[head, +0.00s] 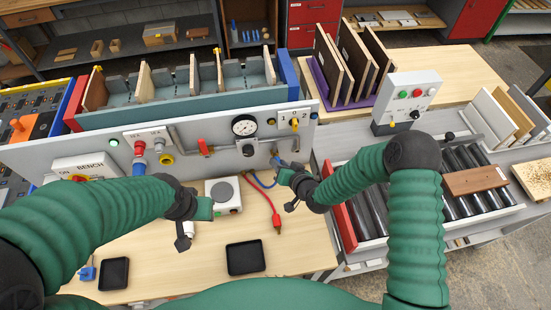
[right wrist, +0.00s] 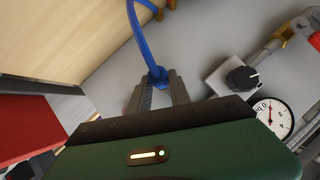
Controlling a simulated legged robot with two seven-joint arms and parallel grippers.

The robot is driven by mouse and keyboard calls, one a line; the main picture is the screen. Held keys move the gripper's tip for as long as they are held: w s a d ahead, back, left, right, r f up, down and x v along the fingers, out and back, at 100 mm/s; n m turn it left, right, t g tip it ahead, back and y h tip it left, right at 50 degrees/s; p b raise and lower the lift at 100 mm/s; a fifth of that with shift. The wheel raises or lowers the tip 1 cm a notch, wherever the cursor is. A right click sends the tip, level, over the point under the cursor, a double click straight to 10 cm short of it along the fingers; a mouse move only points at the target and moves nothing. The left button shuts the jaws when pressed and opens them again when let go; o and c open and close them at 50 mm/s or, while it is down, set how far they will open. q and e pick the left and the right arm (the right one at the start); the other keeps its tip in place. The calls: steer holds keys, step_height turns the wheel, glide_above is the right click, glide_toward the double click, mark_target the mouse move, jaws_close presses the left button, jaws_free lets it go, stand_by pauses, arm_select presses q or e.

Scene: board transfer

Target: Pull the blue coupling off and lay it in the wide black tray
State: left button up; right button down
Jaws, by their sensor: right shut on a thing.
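My right gripper (head: 279,162) is at the lower right of the grey panel, shut on the blue coupling (right wrist: 157,76). In the right wrist view its fingers (right wrist: 162,90) stand on either side of the coupling, and a blue hose (right wrist: 132,25) runs up from it. Whether the coupling is still seated on the panel cannot be told. The wide black tray (head: 245,258) lies empty on the table, below and left of my right gripper. My left gripper (head: 184,240) hangs over the table at the left; its jaws are too unclear to read.
A smaller black tray (head: 113,274) lies to the left. A red hose with a red coupling (head: 277,223) lies on the table right of the wide tray. A white box with a round grey top (head: 223,193) stands behind it. The panel carries a gauge (head: 244,126) and a knob (head: 294,124).

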steer(key=shift+s+d, duration=0.15)
steer(key=shift+s, duration=0.4)
steer(key=shift+s+d, duration=0.15)
steer(key=shift+s, duration=0.4)
steer(key=shift+s, duration=0.15)
steer(key=s, duration=0.2)
steer(key=s+p, duration=0.1)
steer(key=s, duration=0.1)
steer(key=shift+s+d, duration=0.1)
steer(key=shift+d, duration=0.3)
steer(key=d+r+m+h+b, duration=0.3)
steer(key=d+r+b, duration=0.1)
steer(key=d, duration=0.5)
steer(key=d+r+m+t+h+b, duration=0.1)
steer(key=d+r+m+h+b, duration=0.2)
steer(key=d+r, duration=0.3)
steer(key=d+b, duration=0.1)
steer(key=d, duration=0.2)
steer(key=shift+r+t, duration=0.3)
